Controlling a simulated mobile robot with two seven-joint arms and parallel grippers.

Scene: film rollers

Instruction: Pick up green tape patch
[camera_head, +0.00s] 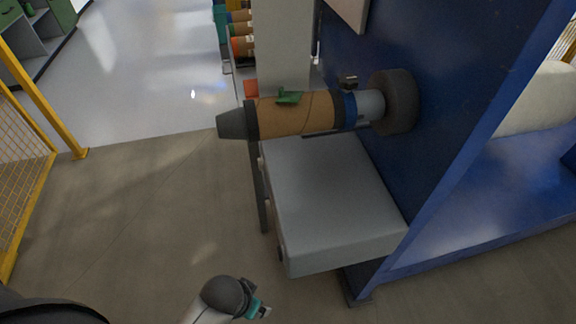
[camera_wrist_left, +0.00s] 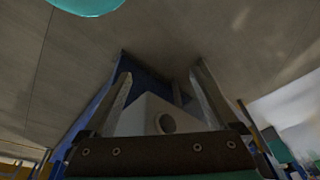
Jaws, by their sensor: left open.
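The green tape patch (camera_head: 288,97) lies on top of the brown roll (camera_head: 300,115), with part of it sticking up from the curved surface. The roll sits on a horizontal shaft, between a grey cone end on the left and a blue collar on the right. My left gripper (camera_wrist_left: 160,72) shows in the left wrist view with its two fingers spread and nothing between them. Beyond the fingers is a pale box with a round hole. The patch does not show in that view. My right gripper is not in view.
A grey box-like ledge (camera_head: 335,205) juts out below the roll. A blue machine panel (camera_head: 440,140) stands to the right. A yellow fence (camera_head: 45,95) is at left. Part of my arm shows at the bottom edge; the floor (camera_head: 130,220) left of the ledge is clear.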

